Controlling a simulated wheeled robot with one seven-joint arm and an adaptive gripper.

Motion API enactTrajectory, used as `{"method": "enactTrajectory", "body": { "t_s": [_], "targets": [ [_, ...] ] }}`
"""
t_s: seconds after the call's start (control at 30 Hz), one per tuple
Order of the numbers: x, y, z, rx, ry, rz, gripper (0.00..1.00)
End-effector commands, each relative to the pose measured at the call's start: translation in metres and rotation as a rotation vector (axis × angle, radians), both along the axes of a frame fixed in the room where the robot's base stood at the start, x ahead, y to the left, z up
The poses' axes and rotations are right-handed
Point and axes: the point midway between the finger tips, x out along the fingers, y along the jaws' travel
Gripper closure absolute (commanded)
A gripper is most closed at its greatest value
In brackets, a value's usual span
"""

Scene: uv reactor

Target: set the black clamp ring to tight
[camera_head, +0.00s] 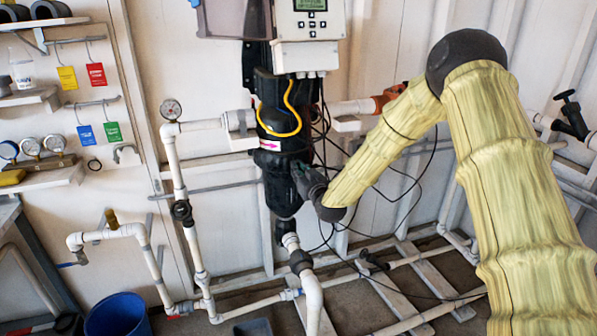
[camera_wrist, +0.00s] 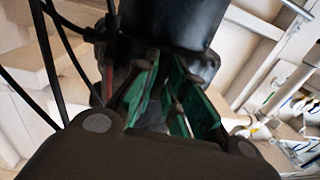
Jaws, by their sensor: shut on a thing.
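The black reactor body (camera_head: 279,120) stands upright on the wall, with a yellow cable loop and a pink arrow label on it. The black clamp ring (camera_wrist: 203,66) looks like the dark collar around the black cylinder (camera_wrist: 168,22) in the wrist view. In the head view it is hard to tell apart from the dark body. My gripper (camera_head: 299,174) reaches in from the right at the lower part of the reactor. In the wrist view its green-padded fingers (camera_wrist: 168,88) are closed around a small part at the collar, mostly hidden between the pads. The ring's setting cannot be read.
A control box (camera_head: 309,20) sits above the reactor. Thin black cables (camera_wrist: 45,60) hang close beside my gripper. White pipes (camera_head: 175,165) run left and below. A blue bucket (camera_head: 118,315) stands on the floor. Coloured tags (camera_head: 96,74) hang at left.

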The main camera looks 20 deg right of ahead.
Motion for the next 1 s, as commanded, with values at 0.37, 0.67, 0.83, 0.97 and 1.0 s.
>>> {"method": "enactTrajectory", "body": {
  "t_s": [0.37,0.67,0.83,0.97,1.0],
  "targets": [
    [0.013,-0.047,0.001,-0.001,-0.004,-0.008,1.0],
    [0.014,-0.046,0.004,0.0,-0.007,-0.009,0.66],
    [0.015,-0.042,0.005,0.0,-0.008,-0.004,0.66],
    [0.015,-0.041,0.005,0.0,-0.009,-0.002,0.66],
    [0.015,-0.041,0.005,0.0,-0.009,-0.002,0.66]
  ]
}}
